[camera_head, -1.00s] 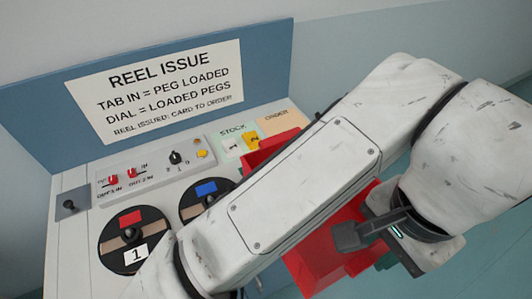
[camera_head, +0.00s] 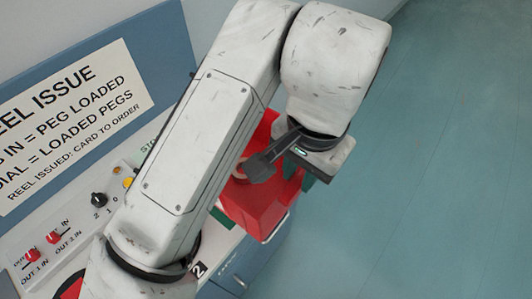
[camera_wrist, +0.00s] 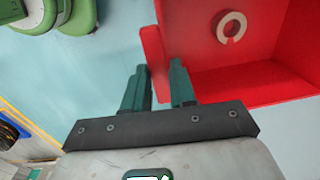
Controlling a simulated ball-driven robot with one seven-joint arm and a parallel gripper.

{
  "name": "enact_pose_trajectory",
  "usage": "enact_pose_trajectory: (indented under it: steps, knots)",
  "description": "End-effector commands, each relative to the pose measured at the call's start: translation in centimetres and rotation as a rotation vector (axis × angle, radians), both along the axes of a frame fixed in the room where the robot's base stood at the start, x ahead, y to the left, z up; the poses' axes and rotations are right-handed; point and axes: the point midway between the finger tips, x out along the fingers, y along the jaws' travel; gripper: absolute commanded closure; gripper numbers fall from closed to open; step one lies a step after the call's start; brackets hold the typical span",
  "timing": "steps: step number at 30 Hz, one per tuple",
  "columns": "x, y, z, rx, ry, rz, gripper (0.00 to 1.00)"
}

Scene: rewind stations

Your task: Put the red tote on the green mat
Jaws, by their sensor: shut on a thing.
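The red tote (camera_head: 252,208) is partly hidden behind my arm in the head view, beside the front edge of the reel issue station. In the wrist view the tote (camera_wrist: 205,45) fills the upper right, and a pale C-shaped ring (camera_wrist: 231,28) lies inside it. My gripper (camera_wrist: 158,88) has its two dark green fingers on either side of the tote's near-left wall and is shut on it. In the head view my gripper (camera_head: 303,170) is at the tote's right side, with its fingertips partly hidden.
The reel issue station has a blue back panel with a white sign (camera_head: 70,125) and a pale console with red switches and a black dial (camera_head: 99,199). Open teal floor (camera_head: 430,180) spreads to the right. Rounded green objects (camera_wrist: 60,15) show in the wrist view's upper left.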

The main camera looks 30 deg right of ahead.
Motion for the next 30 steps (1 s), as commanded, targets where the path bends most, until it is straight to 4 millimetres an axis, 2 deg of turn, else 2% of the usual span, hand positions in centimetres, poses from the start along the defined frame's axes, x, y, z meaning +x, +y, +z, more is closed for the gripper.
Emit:
enact_pose_trajectory:
  steps: [10,15,21,26,30]
  knots:
    - [6.5,-1.9,-2.8,-0.004,0.002,0.001,1.0]
    - [8.7,-2.4,-5.6,0.0,0.002,0.002,1.0]
    - [10.5,-2.9,-7.8,-0.001,0.0,0.001,1.0]
    - [11.1,-3.1,-8.5,-0.001,-0.001,0.0,1.0]
    - [11.3,-3.0,-10.0,0.0,0.001,0.002,1.0]
